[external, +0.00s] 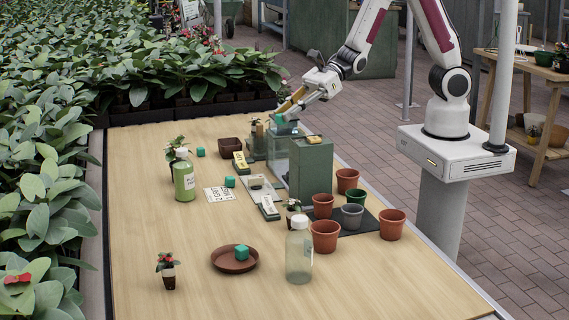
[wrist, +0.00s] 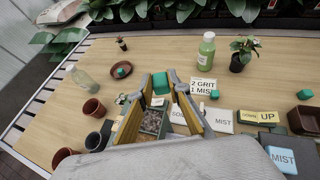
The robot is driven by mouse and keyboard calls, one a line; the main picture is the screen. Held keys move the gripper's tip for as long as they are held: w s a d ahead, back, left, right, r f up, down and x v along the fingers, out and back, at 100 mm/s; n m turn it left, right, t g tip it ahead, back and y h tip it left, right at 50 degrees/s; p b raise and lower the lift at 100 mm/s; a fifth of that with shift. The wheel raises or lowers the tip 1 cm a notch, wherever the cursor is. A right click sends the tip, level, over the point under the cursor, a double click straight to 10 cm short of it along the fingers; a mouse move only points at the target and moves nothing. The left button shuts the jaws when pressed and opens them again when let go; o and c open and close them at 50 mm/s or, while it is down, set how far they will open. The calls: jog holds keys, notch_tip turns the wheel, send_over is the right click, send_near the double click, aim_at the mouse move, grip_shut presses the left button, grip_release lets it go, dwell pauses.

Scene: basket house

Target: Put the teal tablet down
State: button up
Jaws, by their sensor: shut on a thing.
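My gripper (external: 284,113) is at the far end of the table, above a clear-sided box (external: 279,150). It is shut on a teal tablet (wrist: 160,83), a small block held between the fingertips in the wrist view; it also shows in the external view (external: 280,121). Other teal blocks sit on the table: one near the brown tray (external: 200,152), one beside the card (external: 230,182), and one in the brown saucer (external: 241,252). A white card (wrist: 203,87) reads "2 GRIT 1 MIST". Whether the held tablet touches anything below is unclear.
A grey-green box (external: 310,168) stands close to the gripper. Several pots (external: 325,236), a clear bottle (external: 299,255) and a green bottle (external: 184,178) stand nearby. A yellow "UP/DOWN" label (wrist: 258,117) and a blue "MIST" label (wrist: 284,160) show. The table's left front is mostly clear.

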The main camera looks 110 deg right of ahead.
jog(key=w+a+f+n+g+y, duration=0.1)
jog(key=w+a+f+n+y, duration=0.15)
jog(key=w+a, duration=1.05)
jog(key=w+a+f, duration=0.2)
jog(key=w+a, duration=0.1)
jog(key=a, duration=0.6)
jog(key=w+a+f+n+g+y, duration=0.1)
jog(key=w+a+f, duration=0.2)
jog(key=a, duration=0.6)
jog(key=shift+w+a+f, duration=0.2)
jog(key=shift+w+a, duration=0.1)
jog(key=shift+w, duration=0.3)
jog(key=shift+f+n, duration=0.1)
jog(key=shift+n, duration=0.15)
send_over(246, 262)
notch_tip(246, 262, down, 6)
jog(key=shift+f, duration=0.15)
jog(key=shift+f, duration=1.75)
jog(key=shift+f, duration=0.5)
